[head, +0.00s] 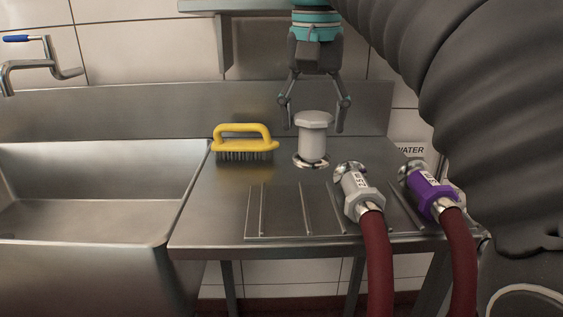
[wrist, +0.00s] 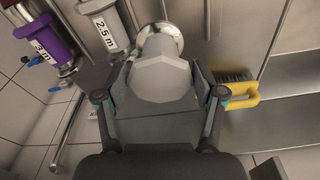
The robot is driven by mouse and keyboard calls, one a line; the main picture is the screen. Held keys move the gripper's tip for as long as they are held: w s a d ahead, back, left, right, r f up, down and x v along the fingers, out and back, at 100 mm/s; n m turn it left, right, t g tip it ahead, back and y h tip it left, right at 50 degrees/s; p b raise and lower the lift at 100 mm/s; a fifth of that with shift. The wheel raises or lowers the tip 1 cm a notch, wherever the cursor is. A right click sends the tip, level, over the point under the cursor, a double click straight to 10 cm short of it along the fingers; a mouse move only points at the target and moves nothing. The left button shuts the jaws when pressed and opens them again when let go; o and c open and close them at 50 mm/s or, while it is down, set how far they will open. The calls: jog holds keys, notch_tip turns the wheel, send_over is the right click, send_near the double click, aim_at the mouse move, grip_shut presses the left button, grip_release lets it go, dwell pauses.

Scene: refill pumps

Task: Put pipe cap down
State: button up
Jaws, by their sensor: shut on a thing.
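The pipe cap (head: 312,137) is a pale grey piece with a faceted top and a shiny metal flange at its lower end. It is upright over the steel counter (head: 215,215), and its flange looks at or very near the surface; I cannot tell if it touches. My gripper (head: 312,115) comes down from above with a finger on each side of the cap. In the wrist view, the cap (wrist: 160,80) sits between the fingers of my gripper (wrist: 160,90), which is shut on it. The contact faces are partly hidden.
A yellow-handled brush (head: 243,141) stands left of the cap. A grey hose coupling (head: 358,190) and a purple one (head: 430,190) with red hoses lie at the right front. A ribbed rack (head: 285,212) lies in front. A sink (head: 85,215) is at left.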

jog(key=shift+s+a+f+b, duration=0.2)
jog(key=shift+a+f, duration=0.55)
jog(key=shift+f, duration=0.4)
jog(key=shift+s+a+f+b, duration=0.2)
jog(key=shift+a+f, duration=0.6)
jog(key=shift+f, duration=0.3)
jog(key=shift+s+a+f+b, duration=0.2)
jog(key=shift+a+f, duration=0.55)
jog(key=shift+f, duration=0.4)
jog(key=shift+f, duration=0.2)
jog(key=o, duration=1.8)
jog(key=shift+c, duration=0.2)
notch_tip(320, 180, up, 8)
jog(key=p, duration=0.1)
jog(key=shift+s, duration=0.45)
jog(key=shift+a+f, duration=0.1)
